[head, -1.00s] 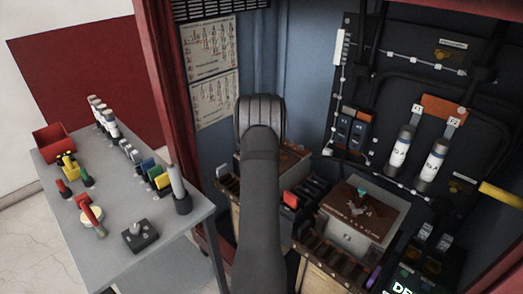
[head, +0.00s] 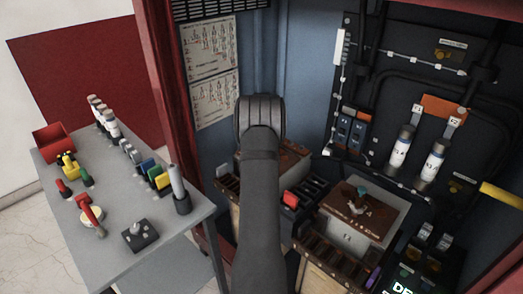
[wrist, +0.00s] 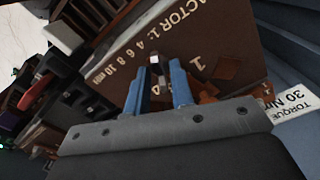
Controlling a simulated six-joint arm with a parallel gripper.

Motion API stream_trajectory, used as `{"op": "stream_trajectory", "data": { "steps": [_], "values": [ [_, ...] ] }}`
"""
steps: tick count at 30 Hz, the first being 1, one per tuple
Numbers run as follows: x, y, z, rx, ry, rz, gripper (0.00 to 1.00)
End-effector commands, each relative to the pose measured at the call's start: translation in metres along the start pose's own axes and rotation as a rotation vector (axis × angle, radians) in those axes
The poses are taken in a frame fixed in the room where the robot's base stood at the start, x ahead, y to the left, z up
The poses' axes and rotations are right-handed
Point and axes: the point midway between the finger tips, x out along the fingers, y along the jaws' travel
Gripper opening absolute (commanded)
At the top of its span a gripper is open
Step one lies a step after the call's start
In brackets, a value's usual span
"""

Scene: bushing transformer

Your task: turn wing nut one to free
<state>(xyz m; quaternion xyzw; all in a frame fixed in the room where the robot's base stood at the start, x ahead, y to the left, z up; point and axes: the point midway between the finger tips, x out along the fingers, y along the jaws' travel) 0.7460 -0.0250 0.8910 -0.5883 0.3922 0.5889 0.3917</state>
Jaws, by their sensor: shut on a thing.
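In the wrist view my gripper (wrist: 157,76) has its two blue fingers on either side of a small dark stud-like part with a pale tip (wrist: 155,62). The fingers are shut on this part, which I take to be wing nut one; its wings are not clear. It stands over a brown plate (wrist: 110,62) with printed lettering and a figure 1 beside the fingers. In the head view my own arm hides the gripper and the nut. Part of the brown-topped box (head: 290,157) shows behind the arm.
A second brown-topped box (head: 345,212) with a teal knob (head: 362,191) stands to the right. A red-tipped block (head: 290,199) lies between the boxes. A grey table (head: 165,262) with tools is at the left. A torque label (wrist: 296,103) shows at the wrist view's right.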

Motion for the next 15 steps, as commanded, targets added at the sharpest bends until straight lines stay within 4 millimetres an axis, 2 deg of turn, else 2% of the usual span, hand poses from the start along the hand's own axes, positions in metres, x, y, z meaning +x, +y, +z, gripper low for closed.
{"op": "stream_trajectory", "data": {
  "steps": [6, 15],
  "values": [
    [-0.0012, -0.0002, -0.0003, -0.107, 0.001, -0.001, 0.00],
    [-0.0015, -0.0003, -0.0004, -0.166, 0.001, -0.002, 0.00]
  ]
}}
